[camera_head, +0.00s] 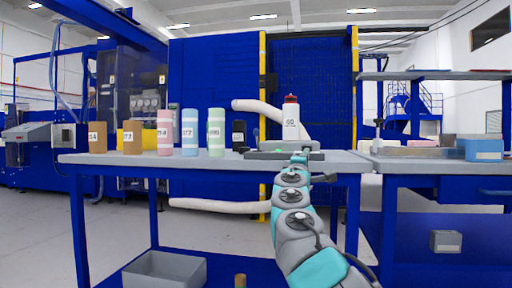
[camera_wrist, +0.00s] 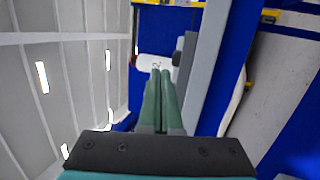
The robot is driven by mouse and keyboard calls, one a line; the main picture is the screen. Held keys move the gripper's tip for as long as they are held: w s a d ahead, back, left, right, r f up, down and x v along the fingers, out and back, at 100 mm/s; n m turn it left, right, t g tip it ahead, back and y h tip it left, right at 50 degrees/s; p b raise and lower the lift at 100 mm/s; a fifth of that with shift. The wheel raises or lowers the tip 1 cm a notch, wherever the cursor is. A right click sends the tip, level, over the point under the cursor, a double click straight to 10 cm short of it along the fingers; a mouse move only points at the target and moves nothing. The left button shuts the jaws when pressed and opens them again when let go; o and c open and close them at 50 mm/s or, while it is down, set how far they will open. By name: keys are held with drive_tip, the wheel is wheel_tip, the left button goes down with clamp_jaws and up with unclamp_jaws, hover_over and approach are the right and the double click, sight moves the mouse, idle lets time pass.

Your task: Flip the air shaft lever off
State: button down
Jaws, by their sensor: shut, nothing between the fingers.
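My gripper (camera_wrist: 158,73) is shut and empty, its two green fingers pressed together in the wrist view. In the head view my arm reaches to the front edge of the table (camera_head: 228,160), at a low grey device (camera_head: 290,145). I cannot tell whether the fingertips touch it. A dark grey block with a black knob-like part (camera_wrist: 177,58) shows just right of the fingertips in the wrist view. I cannot make out an air shaft lever for certain; it may be part of this device or hidden by my gripper.
A white bottle with a red cap (camera_head: 290,118) stands behind the device. Pastel cylinders (camera_head: 190,132), brown cylinders (camera_head: 132,137) and a small black item (camera_head: 239,133) stand to the left. A second table (camera_head: 420,165) with a blue box (camera_head: 484,149) is at right. A grey bin (camera_head: 165,269) sits below.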

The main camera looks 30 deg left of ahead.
drive_tip(key=s+a+f+n+y+b, duration=0.1)
drive_tip(key=s+a+n+y, duration=0.3)
drive_tip(key=a, duration=0.9)
drive_tip(key=s+y, duration=0.3)
drive_tip(key=shift+n+g+y, duration=0.3)
drive_tip(key=shift+n, duration=0.1)
